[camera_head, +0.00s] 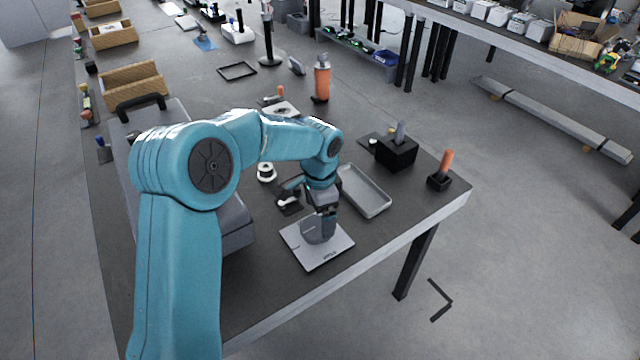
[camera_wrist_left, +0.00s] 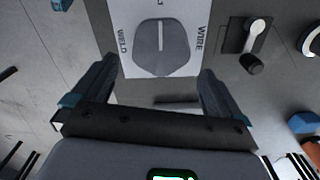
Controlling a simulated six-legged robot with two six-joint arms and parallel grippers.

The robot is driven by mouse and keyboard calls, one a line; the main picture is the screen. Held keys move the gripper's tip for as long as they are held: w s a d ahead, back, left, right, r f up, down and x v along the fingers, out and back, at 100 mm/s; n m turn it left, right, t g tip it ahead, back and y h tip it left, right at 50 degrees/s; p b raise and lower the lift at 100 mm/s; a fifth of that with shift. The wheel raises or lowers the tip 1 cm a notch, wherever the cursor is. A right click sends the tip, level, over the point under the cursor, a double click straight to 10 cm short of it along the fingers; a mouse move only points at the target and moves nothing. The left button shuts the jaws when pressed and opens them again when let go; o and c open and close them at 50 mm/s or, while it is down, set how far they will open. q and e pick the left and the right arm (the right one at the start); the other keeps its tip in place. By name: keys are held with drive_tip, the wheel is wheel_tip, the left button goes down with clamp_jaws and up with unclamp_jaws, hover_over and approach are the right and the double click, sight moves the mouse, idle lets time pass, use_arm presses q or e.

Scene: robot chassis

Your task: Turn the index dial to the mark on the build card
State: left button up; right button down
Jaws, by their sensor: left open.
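The index dial (camera_head: 318,230) is a grey, many-sided knob on a pale square plate (camera_head: 335,250) near the table's front edge. In the wrist view the dial (camera_wrist_left: 160,60) carries a white line pointing to the top of the picture, toward a label cut off by the frame. The plate (camera_wrist_left: 128,14) reads WELD on the left and WIRE on the right. My left gripper (camera_head: 322,208) is above the dial, pointing down. In the wrist view its fingers (camera_wrist_left: 158,68) are apart, one on each side of the dial's near part, with nothing held. I cannot identify the build card.
A grey tray (camera_head: 363,192) lies to the right of the plate. A black block (camera_head: 397,152) and an orange-handled tool in a holder (camera_head: 443,170) stand beyond it. An orange bottle (camera_head: 321,80) stands farther back. A large grey case (camera_head: 238,228) lies left, partly behind my arm.

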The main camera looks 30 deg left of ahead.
sight(320, 226)
use_arm(q)
wheel_tip(320, 226, up, 13)
drive_tip(key=shift+f+p, duration=0.2)
drive_tip(key=shift+p, duration=0.1)
drive_tip(key=shift+s+d+f, duration=0.1)
idle(0.4)
